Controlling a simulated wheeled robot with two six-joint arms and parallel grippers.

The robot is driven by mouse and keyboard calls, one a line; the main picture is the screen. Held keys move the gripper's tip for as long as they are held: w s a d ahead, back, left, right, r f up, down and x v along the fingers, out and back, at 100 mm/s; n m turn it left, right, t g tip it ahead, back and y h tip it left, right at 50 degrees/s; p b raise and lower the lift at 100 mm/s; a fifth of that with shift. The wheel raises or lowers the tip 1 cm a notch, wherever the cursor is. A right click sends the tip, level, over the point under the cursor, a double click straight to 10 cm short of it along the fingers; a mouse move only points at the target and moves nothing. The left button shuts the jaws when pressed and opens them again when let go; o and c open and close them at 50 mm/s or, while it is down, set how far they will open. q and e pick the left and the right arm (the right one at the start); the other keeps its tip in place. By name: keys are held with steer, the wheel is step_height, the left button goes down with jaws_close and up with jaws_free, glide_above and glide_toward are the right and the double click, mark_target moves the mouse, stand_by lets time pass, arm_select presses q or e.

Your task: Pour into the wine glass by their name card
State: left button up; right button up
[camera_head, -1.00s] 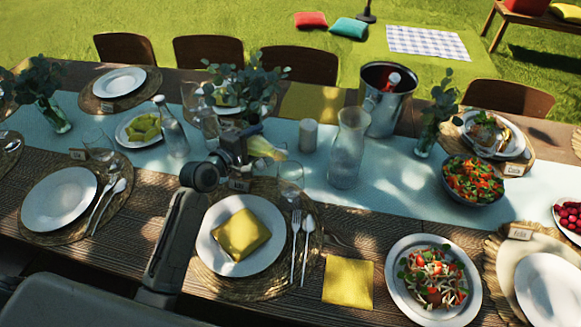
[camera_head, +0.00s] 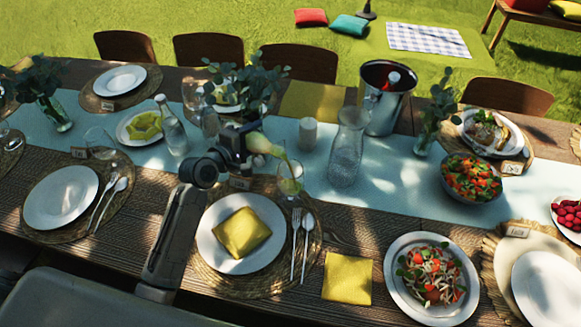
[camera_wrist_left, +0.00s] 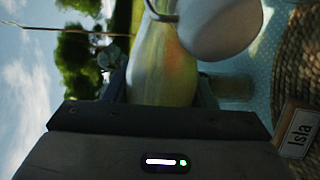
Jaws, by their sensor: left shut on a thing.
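My left gripper (camera_head: 244,142) is shut on a pale yellow-green bottle (camera_head: 262,146) above the table. The bottle is tilted, its narrow end pointing right and down to the rim of a wine glass (camera_head: 291,186). I cannot tell whether liquid is flowing. The bottle also fills the middle of the left wrist view (camera_wrist_left: 165,62). A small name card (camera_head: 239,183) stands left of the glass, behind a plate with a yellow napkin; in the left wrist view the card (camera_wrist_left: 300,132) reads "Isla". My right gripper is not in view.
A glass carafe (camera_head: 347,150) and a metal bucket (camera_head: 386,98) stand right of the glass. A candle (camera_head: 308,133) and leafy vase (camera_head: 244,88) are behind it. A napkin-topped plate (camera_head: 212,240), fork and spoon lie in front. Another glass bottle (camera_head: 174,137) stands left.

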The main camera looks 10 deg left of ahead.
arm_select(q)
steer(key=shift+r, duration=0.25)
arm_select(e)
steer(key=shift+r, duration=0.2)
arm_select(q)
steer(key=f+b, duration=0.1)
steer(key=f+n+b, duration=0.1)
steer(key=f+b, duration=0.1)
steer(key=b, duration=0.1)
steer(key=shift+w+a+f+n+h, duration=0.1)
steer(key=shift+a+f+n+h, duration=0.05)
steer(key=shift+a+n+h, duration=0.2)
steer(key=shift+d+f+n+h+p, duration=0.15)
steer(key=shift+f+n+h+p, duration=0.15)
steer(key=shift+f+n, duration=0.3)
steer(key=shift+d+f+n+h+p, duration=0.15)
steer(key=shift+f+n+p, duration=0.25)
steer(key=shift+n, duration=0.25)
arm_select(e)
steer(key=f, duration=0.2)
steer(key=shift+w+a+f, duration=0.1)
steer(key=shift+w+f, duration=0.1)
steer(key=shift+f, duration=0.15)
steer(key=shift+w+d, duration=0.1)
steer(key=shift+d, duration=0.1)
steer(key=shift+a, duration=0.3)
